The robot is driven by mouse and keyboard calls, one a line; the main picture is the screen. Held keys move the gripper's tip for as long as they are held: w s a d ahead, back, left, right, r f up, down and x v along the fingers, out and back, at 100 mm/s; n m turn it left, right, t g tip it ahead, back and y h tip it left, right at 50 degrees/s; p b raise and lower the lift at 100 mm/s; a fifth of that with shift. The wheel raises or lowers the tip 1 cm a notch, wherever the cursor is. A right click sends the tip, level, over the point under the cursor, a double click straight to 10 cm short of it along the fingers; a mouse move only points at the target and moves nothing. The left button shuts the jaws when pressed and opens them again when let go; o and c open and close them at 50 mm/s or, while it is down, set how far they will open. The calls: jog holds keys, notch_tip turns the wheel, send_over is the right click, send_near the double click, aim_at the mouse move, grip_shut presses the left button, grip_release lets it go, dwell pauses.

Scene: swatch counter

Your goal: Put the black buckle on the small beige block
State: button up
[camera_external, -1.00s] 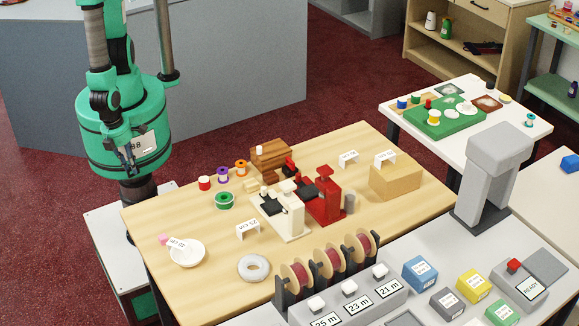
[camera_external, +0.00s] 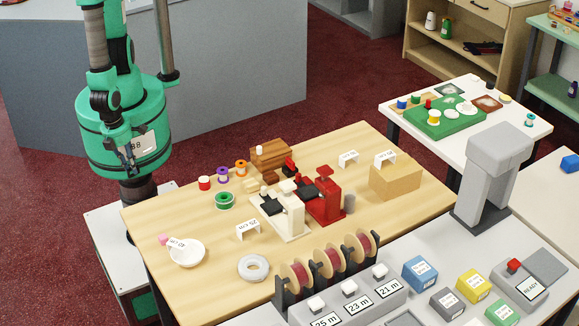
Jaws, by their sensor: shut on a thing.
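My gripper (camera_external: 129,160) hangs at the far left, in front of my green body and left of the table. It is shut on a small dark thing, taken as the black buckle, whose outline I cannot separate from the dark fingers. A small beige block (camera_external: 252,186) appears to stand on the wooden table, left of the white press; at this size I cannot be sure of its shape. A larger beige block (camera_external: 394,184) stands at the table's right. My gripper is well apart from both.
The wooden table (camera_external: 190,220) holds a white press (camera_external: 292,218), a red press (camera_external: 326,198), several thread spools, a brown wooden block (camera_external: 270,152), a white dish (camera_external: 187,254) and a grey ring (camera_external: 253,268). A ribbon-reel rack (camera_external: 328,262) stands at the front.

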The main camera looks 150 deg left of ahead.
jog(key=shift+w+a, duration=0.1)
jog(key=w+a+r+m+p, duration=0.1)
jog(key=w+a, duration=0.2)
jog(key=a, duration=0.9)
jog(key=w+a+r+m+p, duration=0.1)
jog(key=w+a, duration=0.3)
jog(key=a, duration=0.9)
jog(key=shift+a+r+m, duration=0.2)
jog(key=shift+r+m, duration=0.1)
jog(key=shift+r, duration=0.15)
jog(key=shift+w, duration=0.1)
send_over(252, 181)
jog(key=shift+d+f, duration=0.4)
jog(key=shift+f, duration=0.35)
jog(key=shift+f+b, duration=0.65)
jog(key=shift+f, duration=1.1)
